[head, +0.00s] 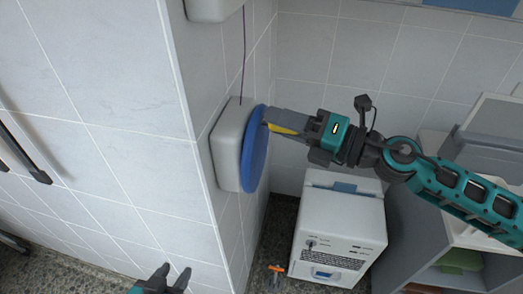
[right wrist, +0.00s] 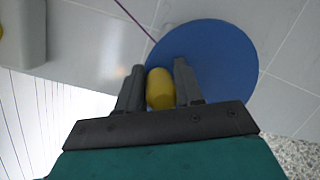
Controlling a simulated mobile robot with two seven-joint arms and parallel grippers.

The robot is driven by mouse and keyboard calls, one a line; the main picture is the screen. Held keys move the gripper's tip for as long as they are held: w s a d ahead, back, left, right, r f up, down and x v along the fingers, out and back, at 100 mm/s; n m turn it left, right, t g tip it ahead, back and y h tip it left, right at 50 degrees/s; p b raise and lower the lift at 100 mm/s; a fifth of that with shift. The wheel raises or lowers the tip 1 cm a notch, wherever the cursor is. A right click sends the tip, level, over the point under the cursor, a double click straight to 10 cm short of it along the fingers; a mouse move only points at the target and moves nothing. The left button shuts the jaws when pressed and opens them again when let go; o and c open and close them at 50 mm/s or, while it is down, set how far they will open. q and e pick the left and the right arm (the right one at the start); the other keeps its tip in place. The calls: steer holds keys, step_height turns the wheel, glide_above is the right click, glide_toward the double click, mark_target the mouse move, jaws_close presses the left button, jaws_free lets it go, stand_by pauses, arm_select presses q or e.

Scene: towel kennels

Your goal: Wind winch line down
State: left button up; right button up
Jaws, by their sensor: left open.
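The winch is a grey wall box (head: 228,140) with a round blue wheel (head: 254,165) on its face. A yellow handle (head: 285,130) sticks out from the wheel; it also shows in the right wrist view (right wrist: 160,90). A thin purple winch line (head: 243,50) runs up from the box. My right gripper (head: 270,118) is at the wheel, its fingers on both sides of the yellow handle and seemingly shut on it. My left gripper (head: 174,275) is open and empty at the bottom, low and apart from the winch.
Another grey box (head: 210,8) is on the wall above. A white appliance (head: 340,225) stands on the floor below my right arm, with a small orange-handled item (head: 276,268) beside it. A grey shelf unit (head: 410,240) stands at the right. The tiled wall corner (head: 190,110) juts out left of the winch.

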steer(key=o, duration=0.6)
steer(key=shift+c, duration=0.2)
steer(key=shift+d+f, duration=0.1)
steer(key=shift+s+d+f+b, duration=0.1)
steer(key=shift+d+b, duration=0.2)
steer(key=shift+b, duration=0.15)
steer(key=w+d+b+v, duration=0.1)
steer(key=b+v, duration=0.6)
steer(key=v, duration=0.1)
steer(key=shift+w+r, duration=0.2)
steer(key=shift+w, duration=0.1)
